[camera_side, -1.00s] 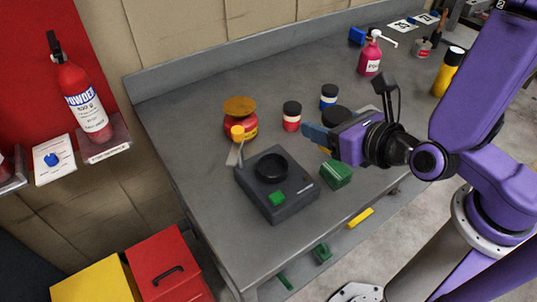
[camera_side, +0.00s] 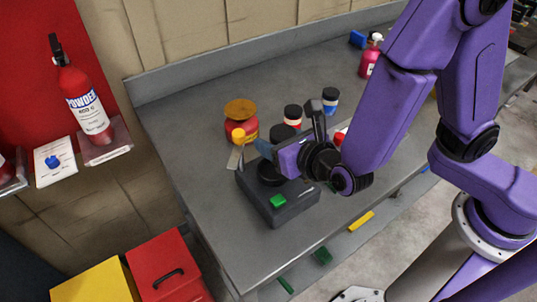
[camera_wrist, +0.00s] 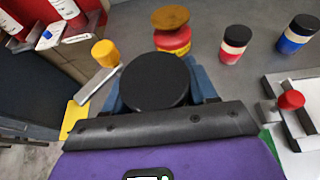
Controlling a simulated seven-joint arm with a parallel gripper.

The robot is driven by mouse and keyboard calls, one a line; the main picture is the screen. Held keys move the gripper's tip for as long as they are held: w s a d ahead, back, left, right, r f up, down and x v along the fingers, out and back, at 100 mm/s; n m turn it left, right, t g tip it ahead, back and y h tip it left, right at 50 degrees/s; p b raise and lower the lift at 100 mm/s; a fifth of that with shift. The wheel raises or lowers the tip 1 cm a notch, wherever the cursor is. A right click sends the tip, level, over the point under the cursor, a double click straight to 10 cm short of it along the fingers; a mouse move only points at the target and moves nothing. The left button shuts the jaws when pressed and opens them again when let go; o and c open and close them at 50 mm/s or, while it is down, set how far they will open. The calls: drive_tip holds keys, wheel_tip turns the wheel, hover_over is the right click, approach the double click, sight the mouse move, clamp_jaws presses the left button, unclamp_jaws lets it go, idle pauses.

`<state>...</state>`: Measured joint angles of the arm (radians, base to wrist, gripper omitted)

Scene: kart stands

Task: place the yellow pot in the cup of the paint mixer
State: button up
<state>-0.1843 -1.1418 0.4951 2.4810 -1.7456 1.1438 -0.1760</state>
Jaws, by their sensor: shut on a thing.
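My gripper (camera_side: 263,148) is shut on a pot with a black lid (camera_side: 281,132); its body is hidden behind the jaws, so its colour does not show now. In the wrist view the round black lid (camera_wrist: 156,80) sits between my blue fingers. The paint mixer (camera_side: 295,208) is a dark grey box with a green button at its front. Its black cup (camera_side: 268,174) is partly covered by my gripper. The pot is over the back part of the mixer, near the cup; I cannot tell the exact gap or alignment.
A grey arm with a yellow knob (camera_side: 238,135) stands at the mixer's back-left corner. A red jar with an orange-brown lid (camera_side: 240,112) is behind it. Red (camera_side: 292,115) and blue (camera_side: 330,97) pots stand behind my gripper. A white plate with a red knob (camera_wrist: 291,99) is at right.

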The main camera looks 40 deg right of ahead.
sight(268, 168)
drive_tip(key=shift+w+a+f, duration=0.35)
drive_tip(key=shift+w+f, duration=0.2)
drive_tip(key=shift+f, duration=0.25)
drive_tip(key=shift+w+a+f, duration=0.15)
drive_tip(key=shift+w+f, duration=0.15)
drive_tip(key=shift+f, duration=1.55)
drive_tip(key=shift+f, duration=0.1)
drive_tip(key=o, duration=0.8)
